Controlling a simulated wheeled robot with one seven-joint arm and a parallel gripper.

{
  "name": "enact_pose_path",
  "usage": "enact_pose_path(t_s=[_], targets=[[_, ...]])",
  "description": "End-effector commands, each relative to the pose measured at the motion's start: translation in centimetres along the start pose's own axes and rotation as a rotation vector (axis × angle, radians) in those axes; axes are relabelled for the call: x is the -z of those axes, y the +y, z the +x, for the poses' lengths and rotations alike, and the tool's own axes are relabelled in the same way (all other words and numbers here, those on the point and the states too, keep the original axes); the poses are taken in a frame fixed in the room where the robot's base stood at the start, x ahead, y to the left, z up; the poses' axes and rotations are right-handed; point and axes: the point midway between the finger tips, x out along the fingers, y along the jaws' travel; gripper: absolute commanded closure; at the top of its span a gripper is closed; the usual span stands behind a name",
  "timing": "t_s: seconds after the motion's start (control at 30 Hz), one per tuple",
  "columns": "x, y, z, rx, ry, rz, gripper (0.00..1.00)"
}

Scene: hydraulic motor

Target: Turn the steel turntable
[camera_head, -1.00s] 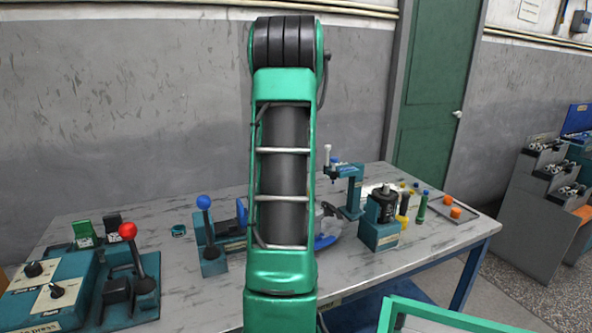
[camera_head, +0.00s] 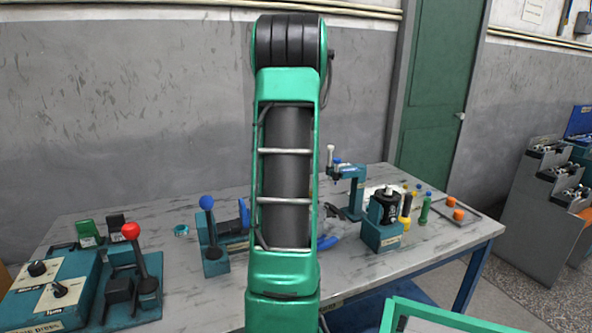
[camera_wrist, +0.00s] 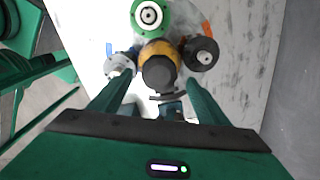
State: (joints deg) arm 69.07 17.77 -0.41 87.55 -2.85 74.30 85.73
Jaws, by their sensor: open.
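In the wrist view, my gripper (camera_wrist: 158,90) is open, with one green finger on each side of the picture's middle. Just ahead of the fingertips is a cluster of round parts: a yellow part with a dark cap (camera_wrist: 159,72), a green ring (camera_wrist: 150,15), a black round part (camera_wrist: 201,53) and a pale grey flanged part (camera_wrist: 119,65). Pale grey shows between them, but I cannot tell if it is the steel turntable's plate. The dark cap lies between and beyond the fingers; contact cannot be judged. In the head view, my arm hides the gripper and most of this cluster.
On the table (camera_head: 420,262), a red-knobbed lever (camera_head: 131,231) and a blue-knobbed lever (camera_head: 207,202) stand left of my arm. A teal press (camera_head: 347,190), a black-topped teal fixture (camera_head: 382,218) and a tray with orange parts (camera_head: 458,214) stand right.

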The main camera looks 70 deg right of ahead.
Motion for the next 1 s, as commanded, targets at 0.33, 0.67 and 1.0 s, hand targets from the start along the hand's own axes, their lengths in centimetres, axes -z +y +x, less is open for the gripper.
enact_pose_path(t_s=[0.33,0.67,1.0], targets=[[-0.1,-0.1,-6.1,0.004,0.001,-0.001,0.3],[-0.2,-0.1,-7.6,0.002,0.001,-0.003,0.3],[-0.2,0.0,-7.6,0.002,0.001,-0.003,0.3]])
